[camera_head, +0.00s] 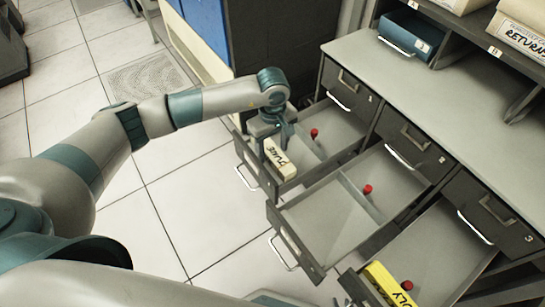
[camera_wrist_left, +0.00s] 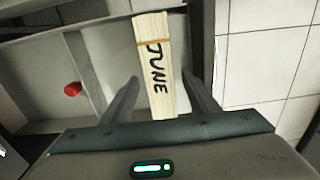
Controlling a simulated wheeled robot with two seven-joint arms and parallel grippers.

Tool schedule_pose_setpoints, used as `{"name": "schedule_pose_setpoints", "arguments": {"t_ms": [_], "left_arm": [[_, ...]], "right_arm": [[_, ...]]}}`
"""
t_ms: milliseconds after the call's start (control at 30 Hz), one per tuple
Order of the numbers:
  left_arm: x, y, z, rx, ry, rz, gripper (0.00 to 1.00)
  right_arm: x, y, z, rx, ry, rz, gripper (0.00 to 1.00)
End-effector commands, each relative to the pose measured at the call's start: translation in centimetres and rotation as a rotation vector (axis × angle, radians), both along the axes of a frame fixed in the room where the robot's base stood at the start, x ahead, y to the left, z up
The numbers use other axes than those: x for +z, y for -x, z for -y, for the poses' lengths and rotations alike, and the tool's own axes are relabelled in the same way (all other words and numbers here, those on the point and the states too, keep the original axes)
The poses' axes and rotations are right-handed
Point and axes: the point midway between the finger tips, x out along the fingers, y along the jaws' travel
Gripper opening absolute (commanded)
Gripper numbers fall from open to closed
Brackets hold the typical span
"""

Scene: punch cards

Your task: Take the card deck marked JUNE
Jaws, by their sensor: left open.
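The card deck marked JUNE (camera_head: 280,158) is a cream block with dark lettering, lying in the front part of the leftmost open drawer (camera_head: 345,137). It also shows in the left wrist view (camera_wrist_left: 152,32), with a band across it. My left gripper (camera_head: 277,137) is at this drawer, right over the deck. In the left wrist view the gripper (camera_wrist_left: 161,80) is open, with one finger on each side of the deck and gaps visible on both sides. I cannot tell how deep the fingertips reach. My right gripper is not in view.
A middle open drawer (camera_head: 325,222) looks empty apart from its divider and red knob (camera_head: 367,189). A right open drawer (camera_head: 440,250) holds a yellow deck marked JULY (camera_head: 388,284). A blue box (camera_head: 410,35) stands on the shelf above. The tiled floor (camera_head: 190,215) left of the drawers is clear.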

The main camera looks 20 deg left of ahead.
Motion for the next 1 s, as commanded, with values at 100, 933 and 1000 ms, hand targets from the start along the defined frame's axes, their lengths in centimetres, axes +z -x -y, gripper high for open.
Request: {"name": "schedule_pose_setpoints", "arguments": {"t_ms": [100,933,1000], "left_arm": [[0.02,-0.01,-0.01,0.0,0.0,0.0,0.55],[0.4,-0.12,-0.01,0.0,0.001,0.003,0.0],[0.78,-0.18,0.0,0.0,0.001,0.004,0.0]], "right_arm": [[0.0,-0.01,0.0,0.0,0.0,0.0,0.26],[-0.06,0.0,0.02,0.0,0.0,-0.002,0.26],[-0.16,0.01,0.03,-0.001,0.001,-0.005,0.26]]}}
